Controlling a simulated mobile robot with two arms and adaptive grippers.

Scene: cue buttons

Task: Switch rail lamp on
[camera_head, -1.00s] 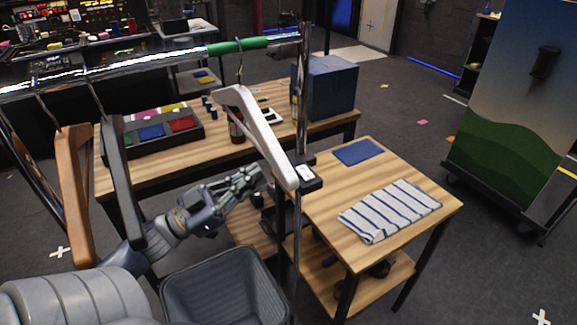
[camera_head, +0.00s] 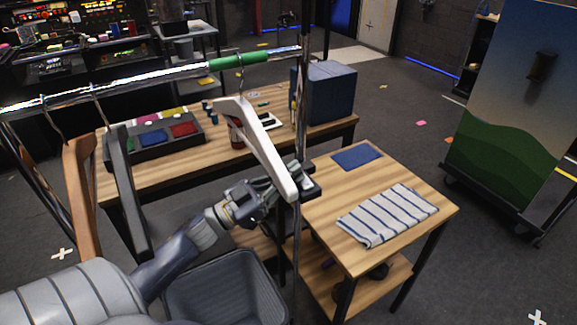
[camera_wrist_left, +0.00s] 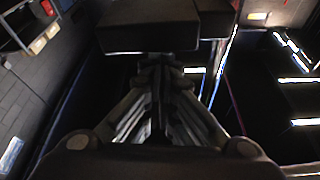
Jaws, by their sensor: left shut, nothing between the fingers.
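The small dark switch box (camera_head: 311,190) is fixed to the upright post of the clothes rail (camera_head: 150,73). Its white top button, seen a second ago, is now mostly hidden behind my fingers. My left gripper (camera_head: 297,172) is shut and empty, with its fingertips at the box, behind the white hanger (camera_head: 262,150). In the left wrist view my closed fingers (camera_wrist_left: 155,75) point at a dark block (camera_wrist_left: 150,35), probably this box. I cannot tell whether they touch it. No lit lamp can be made out on the rail. My right gripper is not in view.
A brown hanger (camera_head: 80,200) and a black hanger (camera_head: 128,195) hang at left, close to my arm. A grey bin (camera_head: 225,290) stands below. A wooden table (camera_head: 400,245) with a striped cloth (camera_head: 388,214) is at right; a blue box (camera_head: 328,92) stands behind.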

